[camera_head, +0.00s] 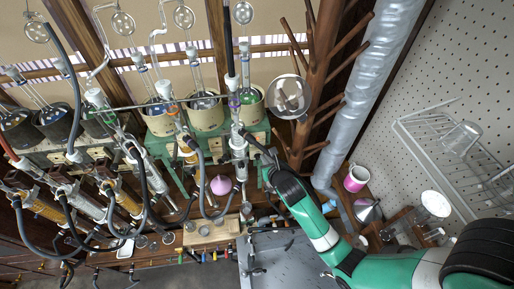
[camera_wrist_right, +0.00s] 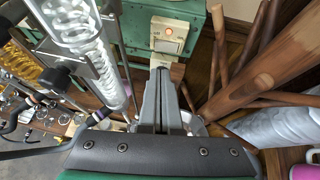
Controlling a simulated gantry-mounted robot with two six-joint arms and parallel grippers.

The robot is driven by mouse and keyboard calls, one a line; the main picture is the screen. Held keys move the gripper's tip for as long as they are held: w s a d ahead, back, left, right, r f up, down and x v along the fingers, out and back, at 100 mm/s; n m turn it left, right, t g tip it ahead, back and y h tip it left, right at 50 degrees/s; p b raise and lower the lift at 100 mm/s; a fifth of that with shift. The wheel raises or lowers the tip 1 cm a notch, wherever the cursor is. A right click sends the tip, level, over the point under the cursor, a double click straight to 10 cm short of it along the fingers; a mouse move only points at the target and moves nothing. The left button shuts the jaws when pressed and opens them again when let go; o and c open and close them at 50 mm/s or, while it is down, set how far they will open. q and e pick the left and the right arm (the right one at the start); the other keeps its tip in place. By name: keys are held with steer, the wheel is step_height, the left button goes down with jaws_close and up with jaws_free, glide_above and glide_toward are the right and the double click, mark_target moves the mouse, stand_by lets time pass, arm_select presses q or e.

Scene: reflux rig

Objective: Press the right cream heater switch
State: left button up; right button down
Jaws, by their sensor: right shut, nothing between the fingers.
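The right cream heater (camera_head: 251,112) sits on a green base at the middle of the head view, with a flask in it. In the right wrist view its switch (camera_wrist_right: 168,37) is a small cream panel with a pale orange rocker on the green housing (camera_wrist_right: 188,10). My right gripper (camera_head: 268,158) is shut and empty in front of that base. In the right wrist view the closed fingertips (camera_wrist_right: 161,72) point at the housing just below the switch panel. A gap seems to remain between tips and switch. My left gripper is not in view.
A glass condenser (camera_wrist_right: 82,35) stands close left of my right gripper. A wooden peg rack (camera_head: 318,75) rises close on the right. A second cream heater (camera_head: 205,114) is to the left. A pink mug (camera_head: 355,178) stands at the right.

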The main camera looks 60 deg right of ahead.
mark_target(258, 144)
arm_select(q)
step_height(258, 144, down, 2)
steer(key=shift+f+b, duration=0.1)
steer(key=shift+b, duration=0.95)
arm_select(e)
steer(key=x, duration=1)
